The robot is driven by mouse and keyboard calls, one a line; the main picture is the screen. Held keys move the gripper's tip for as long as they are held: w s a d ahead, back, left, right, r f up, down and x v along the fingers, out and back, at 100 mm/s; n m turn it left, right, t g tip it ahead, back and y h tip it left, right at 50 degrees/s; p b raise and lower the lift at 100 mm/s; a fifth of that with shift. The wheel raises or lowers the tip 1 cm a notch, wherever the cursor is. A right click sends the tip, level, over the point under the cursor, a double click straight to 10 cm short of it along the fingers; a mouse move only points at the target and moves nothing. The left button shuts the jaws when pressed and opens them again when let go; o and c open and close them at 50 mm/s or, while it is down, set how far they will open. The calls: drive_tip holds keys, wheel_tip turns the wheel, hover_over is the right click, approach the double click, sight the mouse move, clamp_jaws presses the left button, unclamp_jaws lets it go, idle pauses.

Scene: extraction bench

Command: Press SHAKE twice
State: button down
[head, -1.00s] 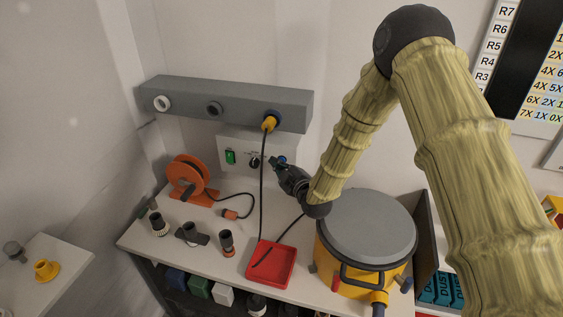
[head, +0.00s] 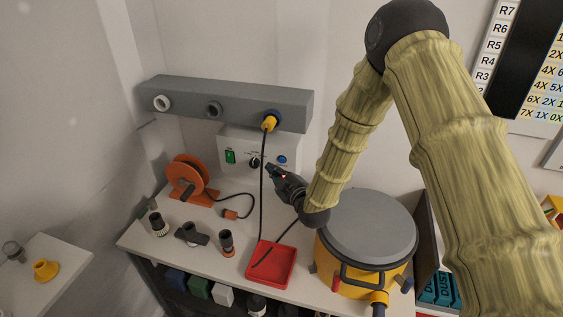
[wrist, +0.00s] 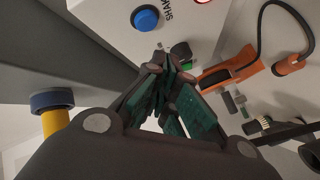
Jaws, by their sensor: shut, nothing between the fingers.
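The SHAKE button is a round blue button (head: 281,160) on the pale control panel (head: 231,142) at the back of the bench. In the wrist view the blue button (wrist: 145,18) sits at top centre, with "SHAKE" lettering beside it. My gripper (head: 270,169) is shut and empty, with its tip in front of the panel, just below and left of the button in the head view. In the wrist view the green-padded fingers of my gripper (wrist: 167,66) meet below the button and look apart from it.
The panel also has a green switch (head: 230,157) and a black knob (head: 254,163). A black hose with a yellow end (head: 269,122) hangs from the grey rail (head: 180,94). An orange reel (head: 187,180), red tray (head: 286,264) and yellow lidded drum (head: 332,268) stand on the bench.

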drive_tip(key=shift+s+a, duration=0.25)
drive_tip(key=shift+s, duration=0.45)
drive_tip(key=shift+s+a, duration=0.2)
drive_tip(key=shift+s, duration=0.5)
